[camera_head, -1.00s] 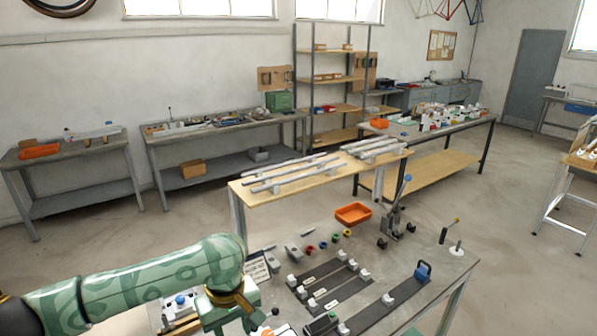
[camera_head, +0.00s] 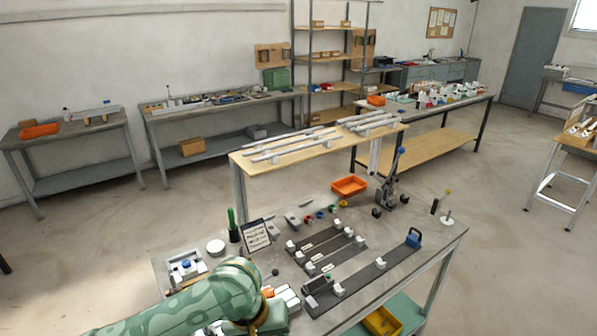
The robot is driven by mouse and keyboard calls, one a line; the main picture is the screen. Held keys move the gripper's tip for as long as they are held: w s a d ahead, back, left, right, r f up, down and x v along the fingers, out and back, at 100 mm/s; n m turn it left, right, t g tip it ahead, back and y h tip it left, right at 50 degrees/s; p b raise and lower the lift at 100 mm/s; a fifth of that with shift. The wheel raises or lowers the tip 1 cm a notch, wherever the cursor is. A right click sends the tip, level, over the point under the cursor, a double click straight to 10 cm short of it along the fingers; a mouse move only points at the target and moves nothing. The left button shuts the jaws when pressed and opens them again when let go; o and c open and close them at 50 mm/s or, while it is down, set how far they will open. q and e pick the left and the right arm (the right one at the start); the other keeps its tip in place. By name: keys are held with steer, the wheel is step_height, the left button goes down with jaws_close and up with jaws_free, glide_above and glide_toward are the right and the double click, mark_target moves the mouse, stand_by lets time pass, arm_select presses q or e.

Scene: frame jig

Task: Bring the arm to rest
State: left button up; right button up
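My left arm (camera_head: 205,300), green with a leaf-like pattern, comes in low from the left over the near edge of the jig table (camera_head: 440,238). Its wrist has a gold-coloured band. My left gripper (camera_head: 268,322) is at the bottom edge of the picture, beside some white and orange parts (camera_head: 287,298). Its fingers are hidden or cut off, so I cannot see whether it is open or holds anything. My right arm and gripper are not in view.
The table carries dark jig rails with white blocks (camera_head: 365,275), a printed sheet (camera_head: 255,235), an orange tray (camera_head: 349,186) and an upright lever tool (camera_head: 392,185). A yellow bin (camera_head: 382,322) sits below. A bench with metal bars (camera_head: 290,145) stands behind.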

arm_select(q)
steer(key=s+a+m+t+y, duration=0.35)
steer(key=s+a, duration=0.35)
steer(key=a, duration=0.5)
steer(key=s+a+m+t+y, duration=0.2)
steer(key=s+a+m+y, duration=0.15)
steer(key=s+a, duration=0.55)
step_height(320, 180, down, 34)
steer(key=s+d+r+g+h+b, duration=0.1)
steer(key=s+d+g+h+b, duration=0.15)
steer(key=b, duration=0.65)
steer(key=s+f+n+g+h+b, duration=0.1)
steer(key=s+f+g+b, duration=0.1)
steer(key=s+f, duration=0.8)
steer(key=s+f+n+g+h+b, duration=0.1)
steer(key=s+f+b, duration=0.4)
steer(key=s+f, duration=0.5)
step_height(320, 180, down, 6)
steer(key=shift+a+r+n+g, duration=0.2)
steer(key=shift+a+n+g, duration=0.1)
steer(key=shift+a+g, duration=0.15)
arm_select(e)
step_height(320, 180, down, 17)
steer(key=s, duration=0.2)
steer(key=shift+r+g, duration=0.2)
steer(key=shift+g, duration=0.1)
